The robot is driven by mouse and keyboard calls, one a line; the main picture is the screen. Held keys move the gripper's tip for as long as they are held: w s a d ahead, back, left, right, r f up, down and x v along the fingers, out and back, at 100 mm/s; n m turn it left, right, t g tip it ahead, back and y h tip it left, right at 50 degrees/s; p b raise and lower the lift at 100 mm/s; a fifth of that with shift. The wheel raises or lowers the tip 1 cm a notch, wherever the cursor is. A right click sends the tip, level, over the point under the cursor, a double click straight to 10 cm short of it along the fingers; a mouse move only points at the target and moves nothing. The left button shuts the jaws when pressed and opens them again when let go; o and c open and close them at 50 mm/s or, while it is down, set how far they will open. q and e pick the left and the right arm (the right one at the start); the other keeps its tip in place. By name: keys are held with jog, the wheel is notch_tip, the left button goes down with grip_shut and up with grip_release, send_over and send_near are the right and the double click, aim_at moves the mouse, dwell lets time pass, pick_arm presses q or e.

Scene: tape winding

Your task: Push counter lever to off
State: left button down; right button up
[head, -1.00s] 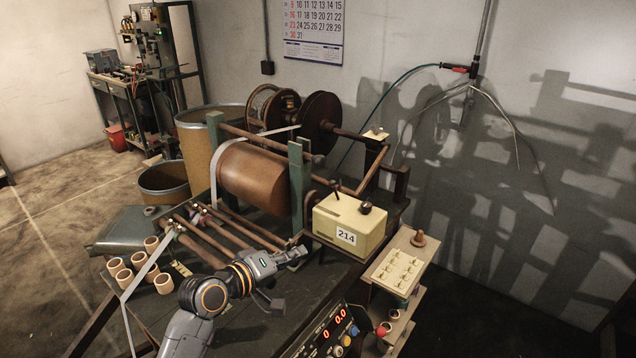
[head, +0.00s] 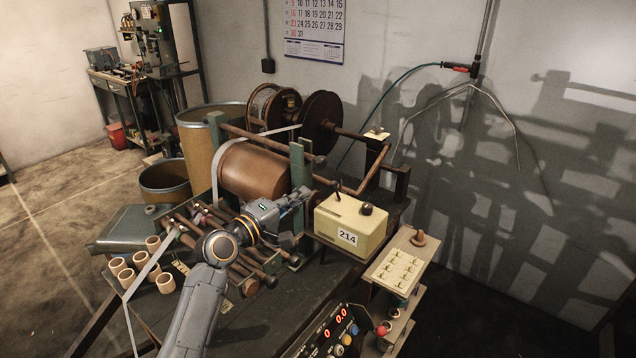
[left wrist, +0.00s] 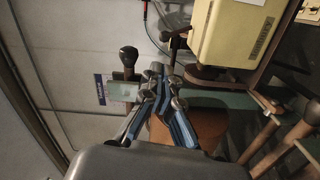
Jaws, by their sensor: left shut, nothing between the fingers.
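The counter is a cream box (head: 350,226) with a "214" label. A thin dark lever (head: 336,191) stands up at the left of its top, and a black knob (head: 366,208) sits further right. My left gripper (head: 304,195) is shut and empty, just left of the box and lever, in front of the green roller post. A small gap shows between its fingertips and the lever. In the left wrist view the shut fingers (left wrist: 164,80) point toward the cream box (left wrist: 234,34) at upper right. My right gripper is out of view.
The brown roller (head: 255,171) and its green post (head: 299,172) stand close behind the gripper. Wooden rods lie under the arm. A switch panel (head: 397,267) and a red-digit display (head: 338,318) are right and front. Cardboard rings (head: 166,283) lie at left.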

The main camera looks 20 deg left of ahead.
aim_at(336, 191)
pick_arm(q)
jog(key=x, duration=0.6)
jog(key=shift+w+p, duration=0.35)
jog(key=shift+p, duration=0.1)
jog(key=shift+d, duration=0.15)
jog(key=shift+s+d+r+m, duration=0.1)
jog(key=shift+d+r+m, duration=0.1)
jog(key=shift+m, duration=0.35)
jog(key=shift+s+d+r+m, duration=0.1)
jog(key=shift+d+m, duration=0.1)
jog(key=shift+m, duration=0.35)
jog(key=shift+s+d+r+m, duration=0.1)
jog(key=shift+d+r+m, duration=0.1)
jog(key=shift+m, duration=0.3)
jog(key=shift+s+d+r+m, duration=0.15)
jog(key=shift+d+m, duration=0.15)
jog(key=shift+m, duration=0.3)
jog(key=shift+s+d+r+m, duration=0.1)
jog(key=shift+d+m, duration=0.2)
jog(key=shift+m, duration=0.3)
jog(key=shift+s+d+r+m+p, duration=0.15)
jog(key=shift+d+m, duration=0.15)
jog(key=shift+m, duration=0.25)
jog(key=shift+s+d+f+m+p, duration=0.15)
jog(key=shift+d+m, duration=0.15)
jog(key=shift+m, duration=0.25)
jog(key=shift+w, duration=0.1)
